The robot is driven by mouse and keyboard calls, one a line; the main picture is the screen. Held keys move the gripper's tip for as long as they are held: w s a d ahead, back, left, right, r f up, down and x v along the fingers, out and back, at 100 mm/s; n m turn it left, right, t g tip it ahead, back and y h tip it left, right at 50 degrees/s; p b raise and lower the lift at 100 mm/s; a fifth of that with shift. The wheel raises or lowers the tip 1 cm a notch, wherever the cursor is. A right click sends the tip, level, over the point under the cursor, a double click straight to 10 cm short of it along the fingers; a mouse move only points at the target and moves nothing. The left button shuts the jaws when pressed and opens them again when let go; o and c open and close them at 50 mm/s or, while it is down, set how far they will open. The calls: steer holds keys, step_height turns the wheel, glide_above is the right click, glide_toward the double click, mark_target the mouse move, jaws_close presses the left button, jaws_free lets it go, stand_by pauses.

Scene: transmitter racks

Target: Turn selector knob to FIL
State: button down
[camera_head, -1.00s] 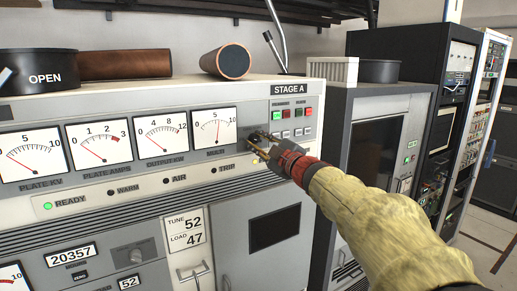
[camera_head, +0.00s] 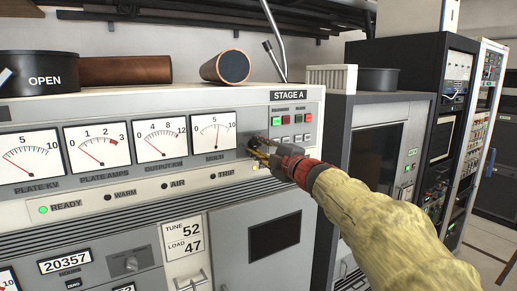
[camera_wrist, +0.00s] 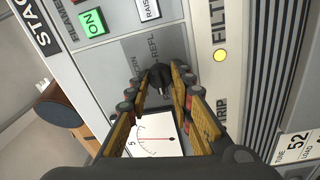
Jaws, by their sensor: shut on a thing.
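The dark selector knob (camera_wrist: 159,76) sits on the grey selector panel, beside the MULTI meter, with its pointer ridge facing down toward the meter in the wrist view. A REFL label shows above it there; the other position labels are partly hidden and I cannot read FIL. My gripper (camera_wrist: 163,82) has its yellow fingers on either side of the knob and is shut on it. In the head view, my gripper (camera_head: 255,149) covers most of the knob. The MULTI meter (camera_head: 213,132) has its needle near mid-scale.
Green and red buttons (camera_head: 290,120) sit just above the knob under the STAGE A label (camera_head: 289,95). A lit amber lamp (camera_wrist: 220,55) is close beside the fingers. More racks stand to the right.

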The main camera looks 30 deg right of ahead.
steer(key=shift+f, duration=0.1)
steer(key=c, duration=1.6)
jaws_free()
steer(key=shift+o, duration=0.2)
steer(key=s, duration=1.2)
steer(key=shift+d+f, duration=0.3)
steer(key=shift+d, duration=0.05)
